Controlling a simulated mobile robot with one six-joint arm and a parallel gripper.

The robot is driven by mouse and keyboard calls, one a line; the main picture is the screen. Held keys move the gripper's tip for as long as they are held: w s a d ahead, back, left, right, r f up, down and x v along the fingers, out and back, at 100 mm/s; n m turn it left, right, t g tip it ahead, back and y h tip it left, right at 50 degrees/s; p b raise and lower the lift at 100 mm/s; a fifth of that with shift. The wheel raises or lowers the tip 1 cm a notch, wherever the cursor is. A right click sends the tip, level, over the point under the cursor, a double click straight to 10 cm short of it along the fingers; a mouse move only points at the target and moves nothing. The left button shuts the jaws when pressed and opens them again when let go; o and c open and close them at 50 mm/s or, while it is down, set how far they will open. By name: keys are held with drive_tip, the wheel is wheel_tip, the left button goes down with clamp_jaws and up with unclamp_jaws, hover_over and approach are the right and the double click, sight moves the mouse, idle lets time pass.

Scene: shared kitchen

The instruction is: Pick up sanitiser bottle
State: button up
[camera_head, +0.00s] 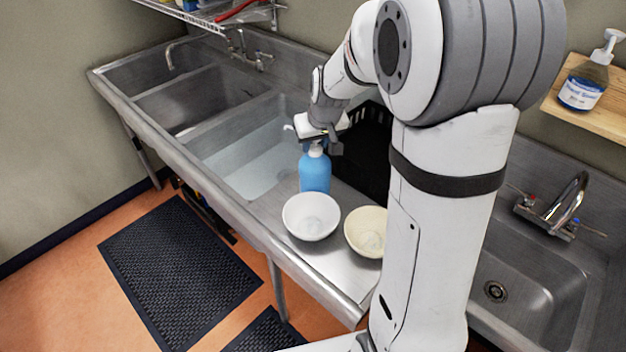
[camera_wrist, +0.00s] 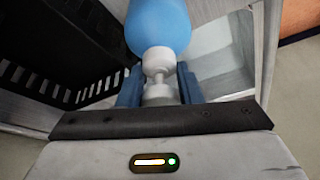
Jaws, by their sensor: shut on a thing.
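The sanitiser bottle (camera_head: 314,173) is blue with a white pump top. It stands upright at the counter beside the sink basins, behind a white bowl. My gripper (camera_head: 318,142) is above it, pointing down, with its fingers at the pump top. In the wrist view the blue bottle body (camera_wrist: 158,25) shows at the top, and my gripper (camera_wrist: 159,88) is shut on its white pump neck, one blue finger on each side. I cannot tell whether the bottle's base touches the counter.
A white bowl (camera_head: 311,217) and a cream bowl (camera_head: 367,232) stand in front of the bottle. A black crate (camera_head: 369,150) is close behind it. A water-filled basin (camera_head: 250,160) lies to the left. A soap bottle (camera_head: 584,84) stands on a wooden shelf (camera_head: 600,115) at right.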

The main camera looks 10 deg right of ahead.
clamp_jaws()
idle(0.8)
drive_tip(key=shift+w+r, duration=0.1)
drive_tip(key=shift+r, duration=0.05)
